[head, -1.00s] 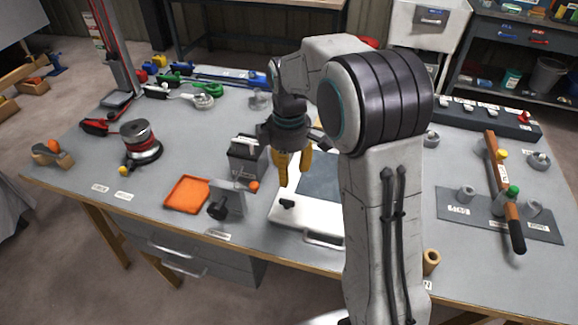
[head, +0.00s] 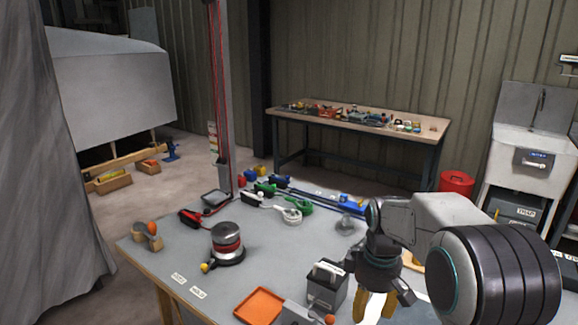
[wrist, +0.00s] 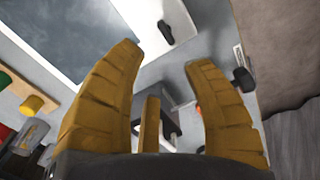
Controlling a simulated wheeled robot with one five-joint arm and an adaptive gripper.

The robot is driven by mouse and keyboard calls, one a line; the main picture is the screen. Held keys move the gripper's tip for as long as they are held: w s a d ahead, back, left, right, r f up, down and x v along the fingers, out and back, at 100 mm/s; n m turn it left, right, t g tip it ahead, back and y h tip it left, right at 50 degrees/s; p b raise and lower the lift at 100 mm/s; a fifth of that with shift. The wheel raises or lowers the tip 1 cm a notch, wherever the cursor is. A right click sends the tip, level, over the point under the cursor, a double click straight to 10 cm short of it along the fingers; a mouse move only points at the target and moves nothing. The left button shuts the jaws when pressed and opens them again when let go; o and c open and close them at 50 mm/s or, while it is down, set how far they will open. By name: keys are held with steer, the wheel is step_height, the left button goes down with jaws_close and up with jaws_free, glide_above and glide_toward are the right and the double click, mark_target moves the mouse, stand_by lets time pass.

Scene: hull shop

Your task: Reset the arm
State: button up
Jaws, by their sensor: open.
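My gripper (head: 376,304) shows at the lower right of the head view, with yellow fingers hanging down beside a dark box (head: 327,288) on the grey workbench (head: 185,258). The bottom of the frame cuts off the fingertips' surroundings. In the wrist view my gripper (wrist: 165,75) has its yellow fingers spread apart, with nothing between them. Beyond the fingers lie a white board with a grey panel (wrist: 70,35) and the bench top.
An orange tray (head: 259,306), a red-banded round device (head: 227,243) and several hand tools stand on the bench. A post (head: 222,95) rises at its far edge. Another table (head: 370,125) with small items stands behind. A red bin (head: 456,184) and a sink (head: 527,137) are at right.

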steer(key=s+f+m+g, duration=0.1)
steer(key=s+f+m, duration=0.3)
steer(key=s+m, duration=0.1)
steer(key=s+r+m+t, duration=0.1)
steer(key=s+r, duration=0.3)
steer(key=s, duration=0.5)
steer(key=s+r+m+t, duration=0.1)
steer(key=s+r+t, duration=0.2)
steer(key=s+r, duration=0.2)
steer(key=shift+s+a+r+p, duration=0.2)
steer(key=shift+s+a+p, duration=0.15)
steer(key=shift+s, duration=1.5)
